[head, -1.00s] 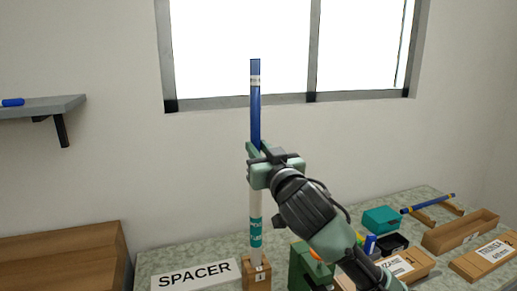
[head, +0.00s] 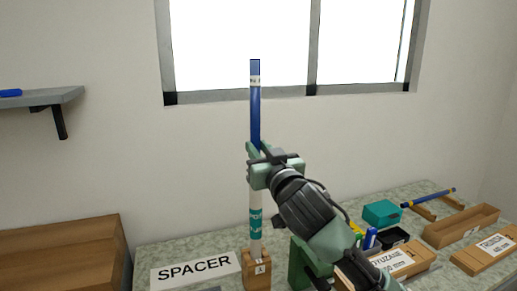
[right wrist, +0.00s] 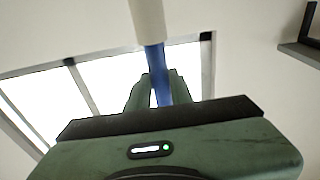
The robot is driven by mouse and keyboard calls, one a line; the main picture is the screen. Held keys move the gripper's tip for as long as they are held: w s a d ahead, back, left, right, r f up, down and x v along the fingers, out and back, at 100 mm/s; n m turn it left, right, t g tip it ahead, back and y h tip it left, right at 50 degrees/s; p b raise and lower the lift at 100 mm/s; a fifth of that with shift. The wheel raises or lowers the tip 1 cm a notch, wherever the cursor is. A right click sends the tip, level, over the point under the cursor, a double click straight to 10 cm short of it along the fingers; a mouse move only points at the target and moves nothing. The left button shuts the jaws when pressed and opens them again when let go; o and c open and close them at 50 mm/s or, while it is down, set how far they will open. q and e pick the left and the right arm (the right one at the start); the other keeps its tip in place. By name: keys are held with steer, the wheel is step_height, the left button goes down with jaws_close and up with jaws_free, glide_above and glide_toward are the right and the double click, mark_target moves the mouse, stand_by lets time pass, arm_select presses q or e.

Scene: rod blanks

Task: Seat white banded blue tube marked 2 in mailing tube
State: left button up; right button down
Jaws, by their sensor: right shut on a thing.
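The blue tube (head: 255,107) with a white band (head: 255,81) near its top stands upright in the head view. The mark on the band is too small to read. My right gripper (head: 254,152) is shut on the blue tube near its lower visible part. The white mailing tube (head: 256,195), with a teal label, stands directly below, in a wooden block (head: 257,280). In the right wrist view the blue tube (right wrist: 157,72) runs between the fingers (right wrist: 160,92) and meets the end of the white tube (right wrist: 148,20). How deep it sits inside cannot be told. My left gripper is out of view.
A SPACER sign (head: 196,270) lies left of the wooden block. To the right are a green block (head: 300,268), a teal box (head: 381,213), wooden trays (head: 460,226) and a blue rod (head: 430,198) on a rack. A wall shelf (head: 50,103) is at the far left.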

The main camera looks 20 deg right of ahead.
steer(key=shift+f+b, duration=1.4)
steer(key=shift+f, duration=0.65)
steer(key=c, duration=1.2)
jaws_free()
steer(key=shift+s, duration=0.1)
steer(key=shift+o, duration=0.2)
steer(key=s+f+b, duration=0.1)
steer(key=s, duration=0.6)
steer(key=shift+s+d, duration=0.15)
steer(key=shift+s, duration=0.1)
